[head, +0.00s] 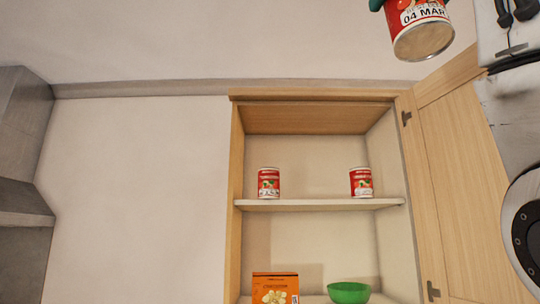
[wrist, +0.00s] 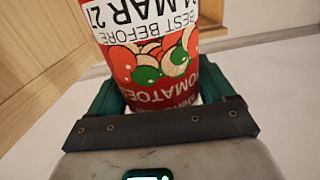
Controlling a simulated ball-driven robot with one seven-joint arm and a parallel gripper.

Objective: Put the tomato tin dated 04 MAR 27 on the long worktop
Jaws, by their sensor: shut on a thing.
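A red tomato tin (head: 420,36) is held up at the top right of the head view, its metal end showing. Its white label reads "04 MAR" there, with the year cut off. In the wrist view the tin (wrist: 150,55) appears upside down, with "BEST BEFORE", part of "MAR 2" and "TOMATOES" on it. My gripper (wrist: 160,92) is shut on this tin, a teal finger on each side. In the head view only a bit of teal finger shows at the top edge. The long worktop is not in view.
An open wall cupboard holds two more red tins, left (head: 269,183) and right (head: 361,182), on its shelf (head: 320,204). Below are an orange box (head: 275,288) and a green bowl (head: 349,292). The open wooden door (head: 465,170) stands at right. A grey hood (head: 22,150) is at left.

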